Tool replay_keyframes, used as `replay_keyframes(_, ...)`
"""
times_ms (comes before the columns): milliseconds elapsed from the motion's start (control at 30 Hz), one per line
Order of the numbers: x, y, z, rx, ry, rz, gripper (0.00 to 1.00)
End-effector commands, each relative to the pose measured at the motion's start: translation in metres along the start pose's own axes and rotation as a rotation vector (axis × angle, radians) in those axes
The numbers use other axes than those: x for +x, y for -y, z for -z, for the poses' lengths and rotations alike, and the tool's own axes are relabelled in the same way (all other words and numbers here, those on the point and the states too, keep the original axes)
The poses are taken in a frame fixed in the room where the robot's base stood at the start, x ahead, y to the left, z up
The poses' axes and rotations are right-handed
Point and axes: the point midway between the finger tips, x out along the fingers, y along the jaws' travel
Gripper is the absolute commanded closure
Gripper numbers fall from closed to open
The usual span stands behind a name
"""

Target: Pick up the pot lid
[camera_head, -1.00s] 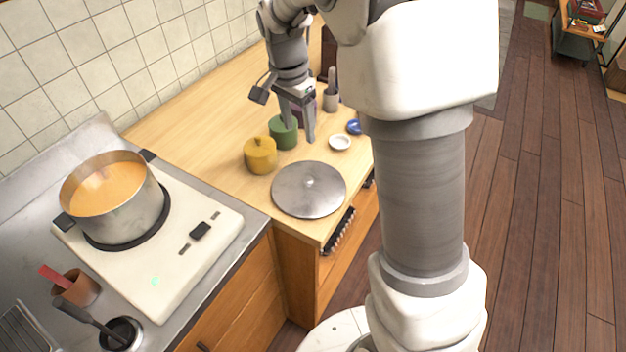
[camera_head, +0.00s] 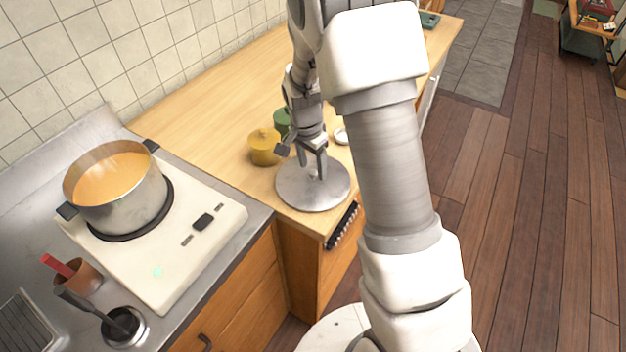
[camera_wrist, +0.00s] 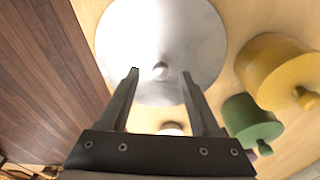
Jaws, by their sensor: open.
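The pot lid (camera_head: 298,196) is a round, flat, silver metal disc lying on the wooden counter near its front corner. It also shows in the wrist view (camera_wrist: 188,38), with a small round knob (camera_wrist: 160,71) at its middle. My gripper (camera_head: 313,174) is over the lid in the head view and hides its knob there. In the wrist view my gripper (camera_wrist: 160,74) is open, with one finger on each side of the knob and gaps on both sides. I cannot tell the exact height of the fingertips above the lid.
A yellow lidded jar (camera_head: 264,148) and a green jar (camera_head: 281,122) stand close behind the lid. A small white dish (camera_head: 341,136) is to the right. An orange-filled pot (camera_head: 118,190) sits on the white stove (camera_head: 170,262) at left. The counter's front edge is close to the lid.

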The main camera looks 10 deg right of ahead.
Motion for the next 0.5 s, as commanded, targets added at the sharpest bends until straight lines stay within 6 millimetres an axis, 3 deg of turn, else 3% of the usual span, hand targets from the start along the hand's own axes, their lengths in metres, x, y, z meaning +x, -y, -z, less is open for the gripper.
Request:
replay_keyframes(100,0.0118,0.0003,-0.0002,0.0,0.0,-0.001,0.36)
replay_keyframes(367,0.0135,0.0007,-0.0001,-0.001,-0.001,0.001,0.36)
replay_keyframes(500,0.0133,0.0007,-0.0001,-0.001,-0.001,0.001,0.61)
